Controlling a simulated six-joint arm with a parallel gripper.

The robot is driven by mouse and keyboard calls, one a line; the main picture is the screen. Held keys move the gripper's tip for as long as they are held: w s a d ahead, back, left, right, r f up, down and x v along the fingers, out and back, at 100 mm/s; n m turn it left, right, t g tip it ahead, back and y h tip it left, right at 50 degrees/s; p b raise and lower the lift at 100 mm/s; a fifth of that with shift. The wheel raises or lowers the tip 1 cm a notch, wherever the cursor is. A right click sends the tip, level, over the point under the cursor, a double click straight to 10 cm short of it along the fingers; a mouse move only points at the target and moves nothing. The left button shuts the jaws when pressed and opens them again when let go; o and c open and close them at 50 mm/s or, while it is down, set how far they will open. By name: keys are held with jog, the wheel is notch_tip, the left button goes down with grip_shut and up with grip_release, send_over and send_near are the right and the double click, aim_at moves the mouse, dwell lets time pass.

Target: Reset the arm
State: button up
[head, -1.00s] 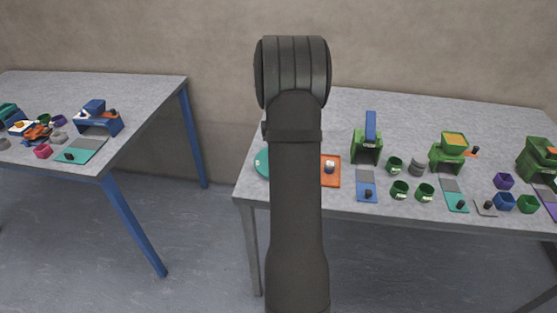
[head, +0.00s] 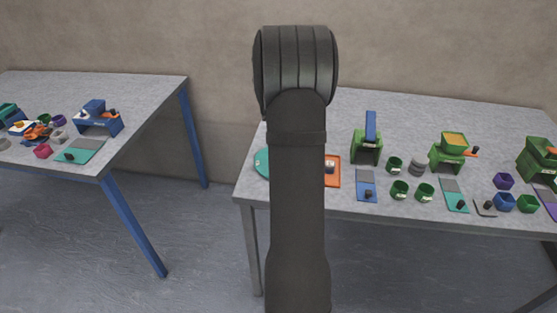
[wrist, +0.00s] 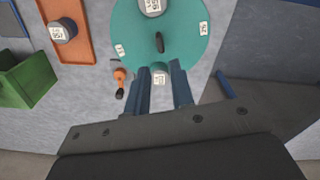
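My gripper (wrist: 161,82) shows in the wrist view with its two blue-grey fingers apart and nothing visibly held between them. It points toward the near edge of a round teal disc (wrist: 140,28) on the table. In the head view my dark arm stands upright in the middle and hides the gripper and part of the teal disc (head: 262,163).
The right table (head: 300,204) holds an orange tray (head: 334,170), green stands (head: 367,150), small cups (head: 400,190) and flat pads. A small orange-and-black tool (wrist: 120,84) lies beside the disc. A left table (head: 150,92) stands apart, across a floor gap.

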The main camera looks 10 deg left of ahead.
jog(key=shift+f, duration=0.1)
notch_tip(320, 180, down, 8)
jog(key=shift+r, duration=0.15)
jog(key=shift+r+m, duration=0.15)
jog(key=shift+m, duration=0.95)
